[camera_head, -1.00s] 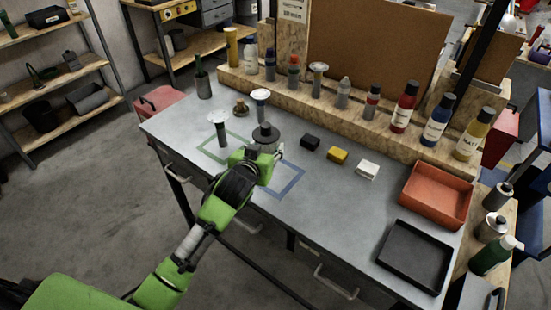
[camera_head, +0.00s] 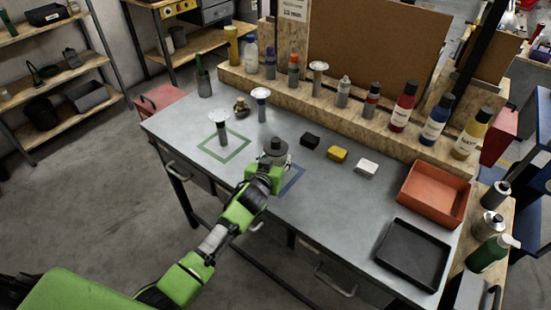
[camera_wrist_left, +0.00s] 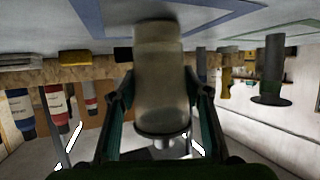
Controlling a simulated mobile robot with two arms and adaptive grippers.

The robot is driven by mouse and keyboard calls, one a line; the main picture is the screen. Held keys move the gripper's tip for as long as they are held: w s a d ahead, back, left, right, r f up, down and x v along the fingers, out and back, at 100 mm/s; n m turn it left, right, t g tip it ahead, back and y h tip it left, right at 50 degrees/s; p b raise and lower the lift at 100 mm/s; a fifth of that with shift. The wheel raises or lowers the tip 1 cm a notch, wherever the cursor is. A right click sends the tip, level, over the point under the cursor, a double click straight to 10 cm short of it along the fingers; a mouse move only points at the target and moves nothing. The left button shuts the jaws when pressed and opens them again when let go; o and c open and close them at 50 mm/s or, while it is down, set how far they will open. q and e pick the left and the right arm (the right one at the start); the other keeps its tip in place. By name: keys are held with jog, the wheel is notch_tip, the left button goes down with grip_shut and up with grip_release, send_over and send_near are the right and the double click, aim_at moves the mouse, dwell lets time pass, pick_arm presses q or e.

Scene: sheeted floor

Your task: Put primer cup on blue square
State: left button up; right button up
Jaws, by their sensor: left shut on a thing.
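A grey cup with a dark round top (camera_head: 275,151), which I take as the primer cup, is held upright in my left gripper (camera_head: 267,170). In the left wrist view the gripper fingers (camera_wrist_left: 160,100) close on both sides of the translucent beige-grey cup (camera_wrist_left: 158,75). The blue square outline (camera_head: 292,181) on the table is partly hidden by the cup and gripper. The cup shows over its upper left part; I cannot tell whether it touches the table. Blue line also shows in the left wrist view (camera_wrist_left: 95,12). My right gripper is not in view.
A green square outline (camera_head: 238,147) lies left, with a white-topped grey piece (camera_head: 221,128) by its edge. Another white-topped piece (camera_head: 261,105) stands behind. Black, yellow (camera_head: 337,154) and white blocks sit right of the cup. A red tray (camera_head: 436,193) and black tray (camera_head: 412,255) are further right.

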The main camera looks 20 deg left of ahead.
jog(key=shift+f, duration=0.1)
pick_arm(q)
jog(key=o, duration=1)
jog(key=shift+o, duration=0.5)
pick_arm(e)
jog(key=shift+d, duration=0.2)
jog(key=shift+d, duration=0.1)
pick_arm(q)
jog(key=b+v, duration=0.1)
jog(key=v, duration=1.1)
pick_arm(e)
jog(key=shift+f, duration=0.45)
pick_arm(q)
jog(key=shift+r, duration=0.1)
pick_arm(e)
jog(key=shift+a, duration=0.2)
